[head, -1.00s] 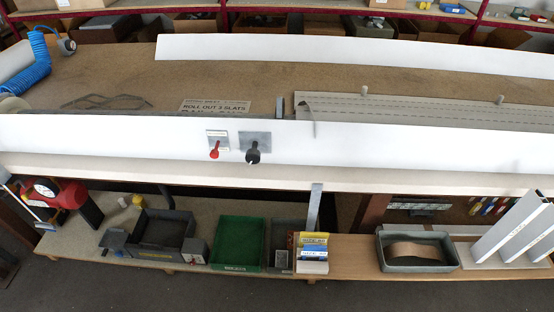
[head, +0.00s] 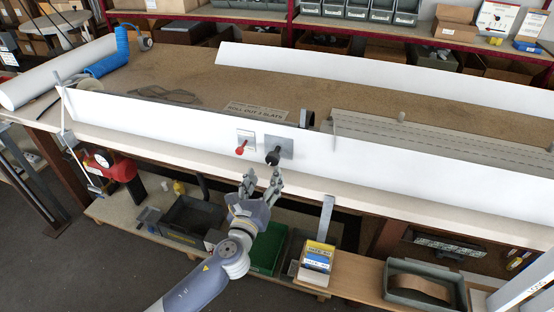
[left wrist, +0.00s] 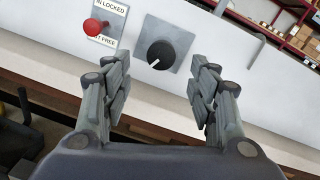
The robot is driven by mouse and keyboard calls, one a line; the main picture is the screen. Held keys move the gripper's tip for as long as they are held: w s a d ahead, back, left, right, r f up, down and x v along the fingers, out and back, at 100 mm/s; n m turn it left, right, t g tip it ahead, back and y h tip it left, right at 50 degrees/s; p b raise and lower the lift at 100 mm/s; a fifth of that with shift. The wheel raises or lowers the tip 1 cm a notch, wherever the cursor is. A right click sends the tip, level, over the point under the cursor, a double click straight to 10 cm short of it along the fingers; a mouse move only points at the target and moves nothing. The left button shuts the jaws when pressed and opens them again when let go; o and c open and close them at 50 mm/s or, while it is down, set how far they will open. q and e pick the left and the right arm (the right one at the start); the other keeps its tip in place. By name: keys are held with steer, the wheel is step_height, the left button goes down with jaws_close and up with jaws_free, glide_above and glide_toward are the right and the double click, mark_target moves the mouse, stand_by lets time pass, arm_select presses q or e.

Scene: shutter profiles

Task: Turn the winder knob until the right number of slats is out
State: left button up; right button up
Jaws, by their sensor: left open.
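The black winder knob (head: 273,156) sits on a grey square plate on the white front board. In the left wrist view the knob (left wrist: 160,54) has a white pointer line toward its lower left. A red lever (head: 241,149) stands left of it; its label (left wrist: 108,20) reads partly "IN LOCKED" and "FREE". My left gripper (head: 261,180) is open, just below and in front of the knob. In the left wrist view its fingers (left wrist: 160,95) stand apart with the knob beyond them, not between the tips. A slatted grey sheet (head: 420,140) lies on the bench. My right gripper is not in view.
A paper sign (head: 256,111) on the bench reads roughly "ROLL OUT 3 SLATS". Below are a green tray (head: 270,246), dark bins and small boxes (head: 316,258). A metal bracket (head: 326,216) hangs from the bench edge.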

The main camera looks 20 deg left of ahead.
mark_target(271, 162)
arm_select(q)
steer(key=w, duration=0.8)
steer(key=shift+w, duration=0.4)
steer(key=c, duration=1.1)
